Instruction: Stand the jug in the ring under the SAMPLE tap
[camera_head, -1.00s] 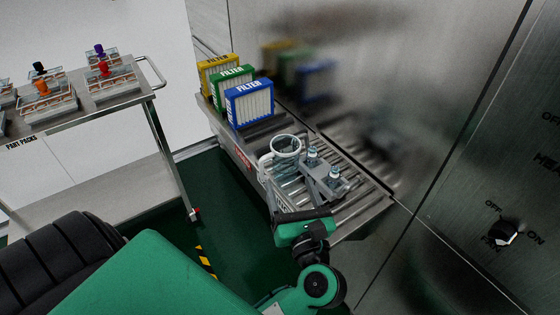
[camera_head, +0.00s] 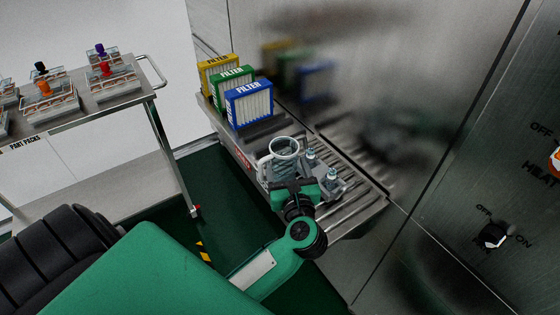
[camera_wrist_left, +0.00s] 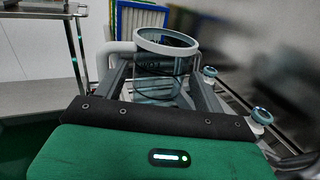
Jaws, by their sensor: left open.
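The jug (camera_head: 284,148) is clear, with a round rim and a pale handle on its left, and stands upright on the slatted metal shelf. My left gripper (camera_head: 288,174) is right at the near side of the jug, open. In the left wrist view the jug (camera_wrist_left: 165,62) shows between the two dark fingers of the left gripper (camera_wrist_left: 162,84), with its handle beside the left finger. Whether a finger touches it I cannot tell. The SAMPLE tap and its ring are not in view. My right gripper is not in view.
Two small blue-topped fittings (camera_head: 332,175) stand just right of the jug. Yellow, green and blue filters (camera_head: 249,103) stand behind it. The slatted shelf (camera_head: 362,196) is clear on the right. A steel panel with knobs (camera_head: 494,236) rises at right; a cart (camera_head: 125,92) stands left.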

